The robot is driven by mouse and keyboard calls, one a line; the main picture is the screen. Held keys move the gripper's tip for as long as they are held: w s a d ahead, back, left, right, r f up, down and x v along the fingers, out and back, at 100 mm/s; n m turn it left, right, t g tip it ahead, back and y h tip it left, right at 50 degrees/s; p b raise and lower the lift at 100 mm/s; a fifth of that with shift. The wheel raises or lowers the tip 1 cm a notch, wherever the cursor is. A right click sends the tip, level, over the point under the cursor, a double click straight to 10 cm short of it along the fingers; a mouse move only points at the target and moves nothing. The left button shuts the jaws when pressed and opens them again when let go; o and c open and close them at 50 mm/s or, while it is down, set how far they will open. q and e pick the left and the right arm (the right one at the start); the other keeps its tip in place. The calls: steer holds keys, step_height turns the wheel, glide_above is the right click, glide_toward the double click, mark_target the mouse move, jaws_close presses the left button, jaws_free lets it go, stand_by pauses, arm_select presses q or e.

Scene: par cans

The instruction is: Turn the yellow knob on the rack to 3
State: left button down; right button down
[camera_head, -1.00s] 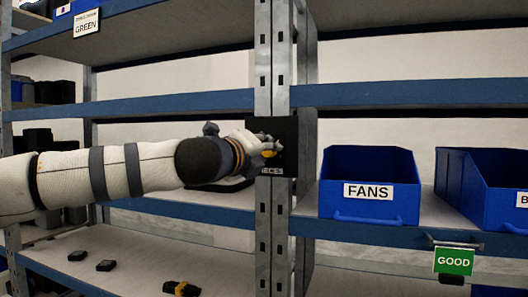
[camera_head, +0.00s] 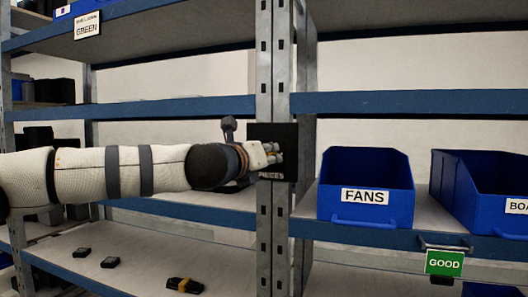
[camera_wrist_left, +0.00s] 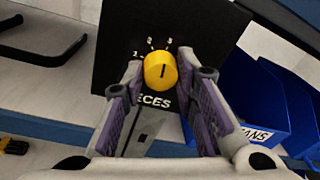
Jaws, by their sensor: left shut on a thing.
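The yellow knob (camera_wrist_left: 160,73) sits on a black panel (camera_wrist_left: 122,40) fixed to the rack post, with "PIECES" lettering partly visible below it. Small white marks are above the knob; the leftmost looks like 1, the rightmost like 3. The knob's dark line points up in the left wrist view, roughly toward the rightmost mark. My left gripper (camera_head: 274,153) is at the panel (camera_head: 287,135), its purple-padded fingers (camera_wrist_left: 164,84) shut on either side of the knob. In the head view the gripper hides the knob. My right gripper is not in view.
A blue FANS bin (camera_head: 340,213) stands on the shelf right of the post (camera_head: 264,235), with another blue bin (camera_head: 458,195) beyond it. A green GOOD sign (camera_head: 444,262) hangs below. Black items (camera_head: 110,262) lie on the lower left shelf.

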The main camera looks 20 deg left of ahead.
arm_select(q)
steer(key=shift+r+m+p, duration=0.2)
steer(key=shift+m+p, duration=0.1)
steer(key=shift+m, duration=0.4)
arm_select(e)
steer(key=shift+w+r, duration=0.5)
arm_select(q)
steer(key=shift+f, duration=0.1)
steer(key=c, duration=1.3)
jaws_free()
steer(key=s, duration=0.4)
steer(key=s+a, duration=0.1)
steer(key=s, duration=0.7)
steer(key=shift+a+r, duration=0.15)
steer(key=shift+r, duration=0.15)
